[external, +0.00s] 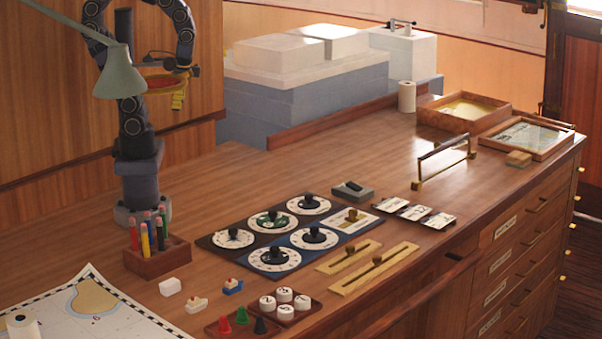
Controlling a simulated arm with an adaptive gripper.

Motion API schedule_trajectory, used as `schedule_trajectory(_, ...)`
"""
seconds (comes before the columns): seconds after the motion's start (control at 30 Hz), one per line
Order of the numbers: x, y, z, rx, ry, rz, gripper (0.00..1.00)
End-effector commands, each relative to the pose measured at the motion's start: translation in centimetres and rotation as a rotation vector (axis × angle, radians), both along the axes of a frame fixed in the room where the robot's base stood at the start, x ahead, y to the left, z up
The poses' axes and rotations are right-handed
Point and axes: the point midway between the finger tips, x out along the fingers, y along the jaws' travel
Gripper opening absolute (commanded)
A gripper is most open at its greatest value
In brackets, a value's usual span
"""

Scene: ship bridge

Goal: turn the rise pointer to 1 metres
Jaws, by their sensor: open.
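A panel (228,254) lies on the wooden desk, dark in its rear part and blue in front. It carries several round white dials with black pointer knobs: a far one (309,205), a rear middle one (272,221), a rear left one (233,238), a front middle one (314,237) and a front left one (274,257). The markings are too small to read, so I cannot tell which is the rise pointer or where it points. My gripper (178,101) hangs open at the upper left, high above the desk and away from the dials, partly behind a lamp.
A green lamp (120,75) hangs before my arm. A pencil holder (157,258) stands left of the panel. Brass sliders (375,267) lie right of it, with small cards (414,213) and a raised rail (443,162) beyond.

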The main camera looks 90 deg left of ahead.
Motion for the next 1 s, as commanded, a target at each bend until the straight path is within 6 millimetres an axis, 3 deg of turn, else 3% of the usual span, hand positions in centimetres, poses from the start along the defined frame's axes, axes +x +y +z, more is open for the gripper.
schedule_trajectory(0.17, 2.9, 0.8, 0.1, 0.032, -0.007, -0.083, 0.54)
schedule_trajectory(0.37, 11.1, 1.9, -0.5, 0.133, -0.015, -0.373, 0.54)
schedule_trajectory(0.57, 19.8, 0.7, -2.9, 0.235, 0.009, -0.769, 0.54)
schedule_trajectory(0.67, 23.6, -1.2, -5.1, 0.273, 0.038, -0.995, 0.54)
schedule_trajectory(0.8, 28.3, -5.3, -9.2, 0.304, 0.077, -1.343, 0.54)
schedule_trajectory(1.0, 31.4, -12.8, -16.0, 0.286, 0.127, -1.81, 0.54)
